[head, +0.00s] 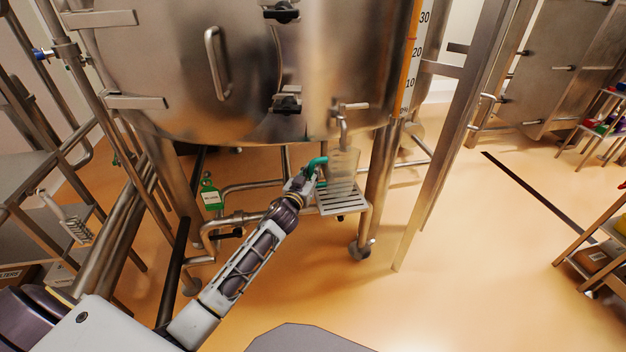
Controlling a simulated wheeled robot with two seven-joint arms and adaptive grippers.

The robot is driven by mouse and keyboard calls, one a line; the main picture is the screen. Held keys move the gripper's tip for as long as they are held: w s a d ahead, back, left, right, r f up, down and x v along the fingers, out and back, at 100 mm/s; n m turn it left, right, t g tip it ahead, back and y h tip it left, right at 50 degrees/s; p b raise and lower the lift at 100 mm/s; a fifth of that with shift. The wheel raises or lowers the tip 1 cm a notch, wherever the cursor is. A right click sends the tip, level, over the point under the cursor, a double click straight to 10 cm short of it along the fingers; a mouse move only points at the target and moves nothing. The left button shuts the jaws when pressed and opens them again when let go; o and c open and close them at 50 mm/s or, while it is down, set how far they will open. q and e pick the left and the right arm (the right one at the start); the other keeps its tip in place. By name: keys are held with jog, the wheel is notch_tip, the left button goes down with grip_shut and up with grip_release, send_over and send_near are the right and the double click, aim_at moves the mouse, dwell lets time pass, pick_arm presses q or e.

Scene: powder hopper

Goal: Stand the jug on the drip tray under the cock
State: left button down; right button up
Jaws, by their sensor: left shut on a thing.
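The jug (343,168) is clear with a green handle (316,165). It is upright, over or on the slotted drip tray (343,202); I cannot tell whether its base touches the slots. The cock (343,125) comes off the lower side of the steel vessel, and its spout points down at the jug's mouth. My left gripper (306,178) is shut on the jug's handle, to the left of the jug. The fingertips are small and partly hidden by the handle. My right gripper is not in view.
A slanted steel post (445,150) rises right of the tray. Shelves (600,255) stand far right. The orange floor between is clear.

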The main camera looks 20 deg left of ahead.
pick_arm(q)
jog(key=shift+w, duration=0.5)
